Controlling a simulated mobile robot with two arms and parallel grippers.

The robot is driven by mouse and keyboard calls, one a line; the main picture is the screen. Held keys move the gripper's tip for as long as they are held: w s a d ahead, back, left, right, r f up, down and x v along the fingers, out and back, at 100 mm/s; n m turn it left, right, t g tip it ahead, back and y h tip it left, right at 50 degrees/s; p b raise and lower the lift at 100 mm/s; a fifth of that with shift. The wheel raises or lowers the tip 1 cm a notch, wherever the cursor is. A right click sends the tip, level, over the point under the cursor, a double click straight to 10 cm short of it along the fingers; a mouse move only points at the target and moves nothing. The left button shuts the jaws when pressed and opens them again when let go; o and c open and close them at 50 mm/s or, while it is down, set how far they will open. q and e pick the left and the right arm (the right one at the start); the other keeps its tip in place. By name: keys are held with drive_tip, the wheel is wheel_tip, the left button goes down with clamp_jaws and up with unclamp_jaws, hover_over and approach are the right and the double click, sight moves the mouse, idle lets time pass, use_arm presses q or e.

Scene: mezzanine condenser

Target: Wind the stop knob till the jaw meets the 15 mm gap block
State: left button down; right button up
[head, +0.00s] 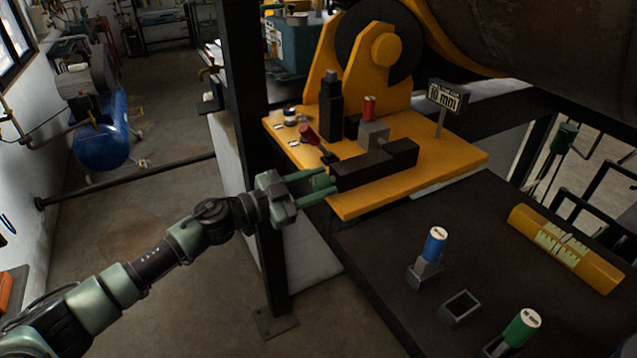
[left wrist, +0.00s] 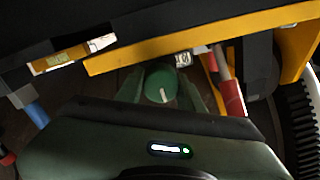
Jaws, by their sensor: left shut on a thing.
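The stop knob is a green round knob (left wrist: 160,86) with a pale line on its face, pointing down in the left wrist view. In the head view the knob (head: 320,182) is at the near left end of a dark stop body (head: 362,170). My left gripper (head: 327,181) is shut on the knob, one finger on each side. Beyond the body, a grey block (head: 373,134) with a red handle (head: 369,106) stands by the dark jaw piece (head: 401,151). I cannot read its size, nor tell whether jaw and block touch. My right gripper is not in view.
A sign (head: 447,96) seems to read 10 mm. A red-knobbed lever (head: 308,135) and dark post (head: 331,105) stand on the yellow plate (head: 440,165).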

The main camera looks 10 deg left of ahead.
use_arm(q)
drive_tip(key=c, duration=0.9)
unclamp_jaws()
drive_tip(key=shift+a, duration=0.1)
drive_tip(key=b+v, duration=0.3)
drive_tip(key=v, duration=0.4)
drive_tip(key=shift+s+a, duration=0.25)
drive_tip(key=shift+r, duration=0.1)
